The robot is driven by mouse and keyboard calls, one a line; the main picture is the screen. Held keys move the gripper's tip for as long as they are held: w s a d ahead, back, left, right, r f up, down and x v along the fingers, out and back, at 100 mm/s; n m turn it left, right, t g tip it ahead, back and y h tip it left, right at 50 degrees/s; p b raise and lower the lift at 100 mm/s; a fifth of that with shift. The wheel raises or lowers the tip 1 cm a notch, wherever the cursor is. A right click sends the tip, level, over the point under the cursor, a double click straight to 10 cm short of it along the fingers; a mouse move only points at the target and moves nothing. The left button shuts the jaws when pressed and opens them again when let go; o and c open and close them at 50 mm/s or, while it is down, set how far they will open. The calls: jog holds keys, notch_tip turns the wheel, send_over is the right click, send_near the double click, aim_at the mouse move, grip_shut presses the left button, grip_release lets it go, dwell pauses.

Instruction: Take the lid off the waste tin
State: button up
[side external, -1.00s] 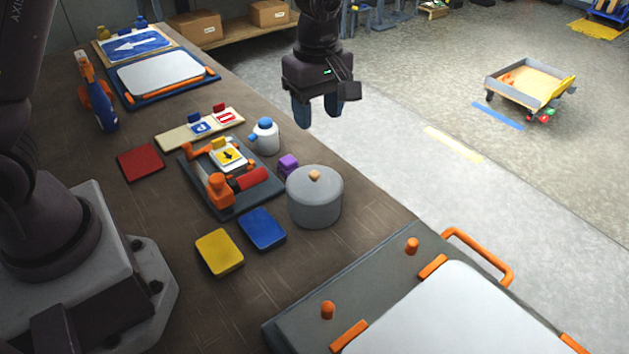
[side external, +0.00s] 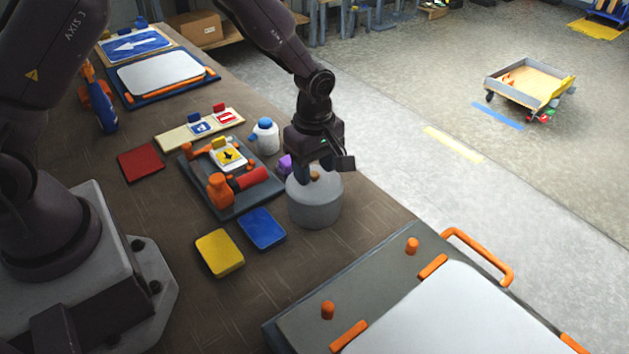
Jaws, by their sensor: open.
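The waste tin (side external: 314,213) is a grey round tin standing on the brown table near its right edge. Its grey lid (side external: 328,188) is on top, with a small orange-tan knob (side external: 314,176) at the middle.
A grey board (side external: 300,312) lies nearer the camera.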

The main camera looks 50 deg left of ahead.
jog(key=shift+f, duration=0.5)
grip_shut()
jog(key=shift+r, duration=0.1)
